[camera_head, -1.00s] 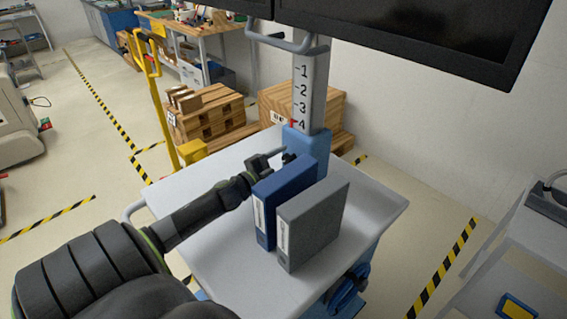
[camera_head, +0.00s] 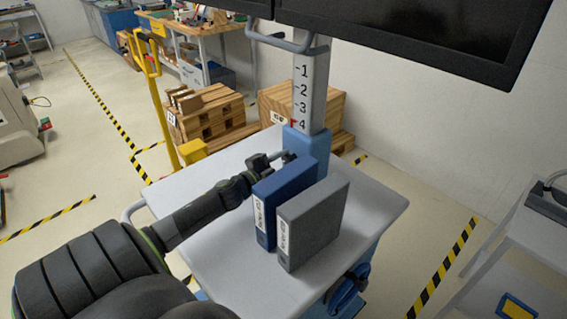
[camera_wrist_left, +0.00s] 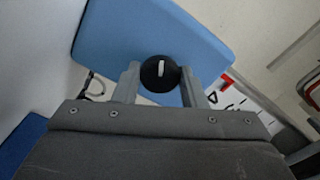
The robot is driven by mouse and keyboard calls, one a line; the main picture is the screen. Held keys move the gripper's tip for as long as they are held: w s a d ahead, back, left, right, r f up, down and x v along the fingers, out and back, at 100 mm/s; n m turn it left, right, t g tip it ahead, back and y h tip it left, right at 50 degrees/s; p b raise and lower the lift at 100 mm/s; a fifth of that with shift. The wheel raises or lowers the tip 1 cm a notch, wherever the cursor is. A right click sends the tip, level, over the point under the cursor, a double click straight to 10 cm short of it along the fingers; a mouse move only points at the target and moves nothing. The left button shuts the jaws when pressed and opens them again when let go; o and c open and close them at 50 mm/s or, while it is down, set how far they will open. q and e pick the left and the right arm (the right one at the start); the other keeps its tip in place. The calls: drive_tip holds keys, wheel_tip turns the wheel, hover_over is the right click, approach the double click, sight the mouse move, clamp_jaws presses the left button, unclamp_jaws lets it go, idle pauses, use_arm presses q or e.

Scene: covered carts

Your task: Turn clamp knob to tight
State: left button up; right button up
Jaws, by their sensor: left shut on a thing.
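The clamp knob (camera_wrist_left: 160,73) is a round black knob with a white pointer line on a blue clamp block. In the left wrist view it sits between the two fingers of my left gripper (camera_wrist_left: 161,82), and its pointer stands nearly upright in the picture. The blue clamp block (camera_head: 309,147) is at the foot of the grey post (camera_head: 308,85) in the head view; the block also fills the top of the left wrist view (camera_wrist_left: 150,30). My left gripper (camera_head: 274,160) is shut on the knob, reaching behind the blue binder. My right gripper is not in view.
A blue binder (camera_head: 286,196) and a grey binder (camera_head: 316,222) stand upright on the white cart top (camera_head: 205,250), close to my left gripper. A dark screen (camera_head: 410,30) hangs above the post. The cart top's right side (camera_head: 375,205) is clear.

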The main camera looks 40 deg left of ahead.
use_arm(q)
drive_tip(key=shift+m, duration=0.3)
drive_tip(key=shift+f+m+b, duration=0.15)
drive_tip(key=shift+m+b, duration=0.5)
drive_tip(key=shift+m, duration=0.35)
drive_tip(key=m+b, duration=0.1)
drive_tip(key=m, duration=0.1)
drive_tip(key=shift+m, duration=0.4)
drive_tip(key=m, duration=0.3)
drive_tip(key=shift+m+b, duration=0.35)
drive_tip(key=shift+m, duration=0.05)
drive_tip(key=m, duration=0.3)
drive_tip(key=shift+m, duration=0.3)
drive_tip(key=m+b, duration=0.1)
drive_tip(key=m, duration=0.9)
drive_tip(key=shift+m, duration=0.4)
drive_tip(key=o, duration=1)
